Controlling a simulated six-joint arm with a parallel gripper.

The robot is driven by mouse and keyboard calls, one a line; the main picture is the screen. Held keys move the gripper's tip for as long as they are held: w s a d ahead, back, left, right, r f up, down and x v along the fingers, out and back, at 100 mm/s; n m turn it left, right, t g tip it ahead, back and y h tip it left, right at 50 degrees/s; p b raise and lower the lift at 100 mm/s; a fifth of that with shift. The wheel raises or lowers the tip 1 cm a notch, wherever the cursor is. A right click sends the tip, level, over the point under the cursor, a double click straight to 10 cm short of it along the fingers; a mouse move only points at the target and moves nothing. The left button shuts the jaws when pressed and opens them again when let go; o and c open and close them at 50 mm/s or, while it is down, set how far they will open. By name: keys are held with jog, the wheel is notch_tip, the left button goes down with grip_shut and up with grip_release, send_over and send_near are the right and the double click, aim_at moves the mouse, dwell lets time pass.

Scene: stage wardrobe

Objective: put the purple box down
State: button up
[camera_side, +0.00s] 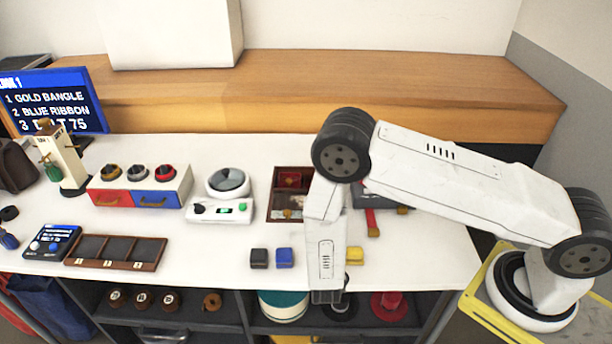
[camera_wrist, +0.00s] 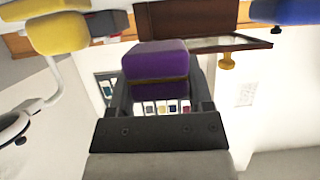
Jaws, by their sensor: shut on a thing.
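The purple box (camera_wrist: 155,60), with a gold band around it, sits between the two dark fingers of my gripper (camera_wrist: 158,82) in the wrist view. My gripper is shut on it. In the side view my gripper (camera_side: 328,296) hangs downward at the table's front edge, and the purple box cannot be made out there. I cannot tell how far the box is from any surface.
A black box (camera_side: 259,258) and a blue box (camera_side: 285,257) stand left of my gripper on the white table (camera_side: 215,265). A yellow box (camera_side: 355,256) is close on its right. An open dark wooden case (camera_side: 279,213) lies behind. A shelf with hats (camera_side: 389,306) is below.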

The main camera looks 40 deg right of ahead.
jog(key=shift+w+f, duration=0.2)
jog(key=shift+f, duration=0.05)
jog(key=shift+w+f, duration=0.4)
jog(key=shift+f, duration=0.1)
jog(key=shift+w+f, duration=0.1)
jog(key=shift+f, duration=1.3)
jog(key=shift+f, duration=0.15)
jog(key=o, duration=1.3)
jog(key=shift+c, duration=0.2)
jog(key=shift+w+a+v, duration=0.1)
jog(key=shift+v, duration=1.9)
jog(key=shift+w+a+v, duration=0.1)
jog(key=shift+a+v, duration=0.05)
jog(key=shift+v, duration=1.8)
jog(key=shift+w, duration=0.1)
